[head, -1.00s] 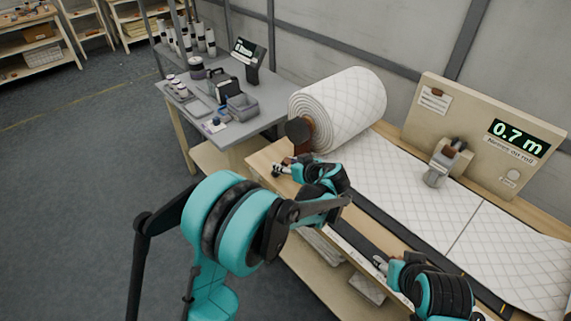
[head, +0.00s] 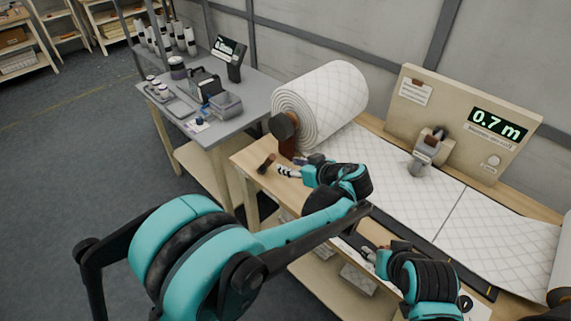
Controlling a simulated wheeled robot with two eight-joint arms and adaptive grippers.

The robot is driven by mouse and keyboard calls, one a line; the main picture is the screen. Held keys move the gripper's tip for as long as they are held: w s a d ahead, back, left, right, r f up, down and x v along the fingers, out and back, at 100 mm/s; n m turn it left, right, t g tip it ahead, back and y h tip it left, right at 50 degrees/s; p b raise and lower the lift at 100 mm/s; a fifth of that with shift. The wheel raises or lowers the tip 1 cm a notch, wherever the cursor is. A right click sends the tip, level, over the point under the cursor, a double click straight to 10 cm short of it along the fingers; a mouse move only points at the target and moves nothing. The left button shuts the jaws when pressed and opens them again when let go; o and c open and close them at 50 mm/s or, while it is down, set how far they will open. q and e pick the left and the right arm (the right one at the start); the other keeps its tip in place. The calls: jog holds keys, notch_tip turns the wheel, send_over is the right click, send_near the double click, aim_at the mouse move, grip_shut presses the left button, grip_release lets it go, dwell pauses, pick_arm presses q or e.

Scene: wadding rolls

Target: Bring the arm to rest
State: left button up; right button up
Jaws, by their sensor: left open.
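My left gripper (head: 290,167) is over the left end of the wooden bench (head: 244,158), in front of the large quilted wadding roll (head: 318,104). Its fingers point left and stand apart, with nothing seen between them. A small brown handle-like object (head: 266,163) lies on the bench just left of the fingertips, apart from them. My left arm reaches in from the lower left with its elbow bent. My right gripper (head: 371,254) is low at the bench's front edge, its fingers small and partly hidden, so its opening is unclear.
A quilted sheet (head: 405,180) runs along the bench to the right. A board with a 0.7 m display (head: 497,124) stands behind it, near a grey device (head: 427,150). A grey side table (head: 243,121) holds containers and a screen. The floor at left is clear.

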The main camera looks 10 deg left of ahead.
pick_arm(q)
jog(key=shift+a, duration=0.1)
dwell(0.4)
jog(key=s+a+f+m+h, duration=0.1)
jog(key=s+a+m+h, duration=0.3)
jog(key=s, duration=0.8)
jog(key=s+a+f+m+g+h, duration=0.1)
jog(key=s+a+m+h, duration=0.2)
jog(key=s+a, duration=0.4)
jog(key=s+h, duration=0.1)
jog(key=s, duration=0.3)
jog(key=shift+s+a+m+h, duration=0.3)
jog(key=shift+s+a+m, duration=0.1)
dwell(0.5)
